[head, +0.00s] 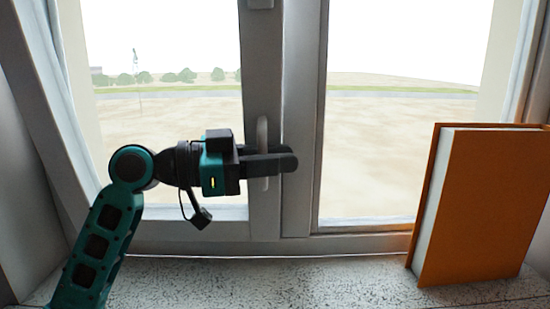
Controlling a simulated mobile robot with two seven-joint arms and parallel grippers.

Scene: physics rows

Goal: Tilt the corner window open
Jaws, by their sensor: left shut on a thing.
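The window has two panes with grey frames. A light grey handle (262,132) stands upright on the inner stile of the left sash (262,60). My left gripper (284,160) reaches in from the left and is shut on the handle, its dark fingers lying across it. The handle's top shows above the fingers and a short piece shows below; the middle is hidden. No clear gap shows around the left sash. My right gripper is out of view.
An orange book (482,205) stands upright on the speckled sill (330,280) at the right, in front of the right pane. The sill between the book and my left arm is bare. Outside lie pale ground and trees.

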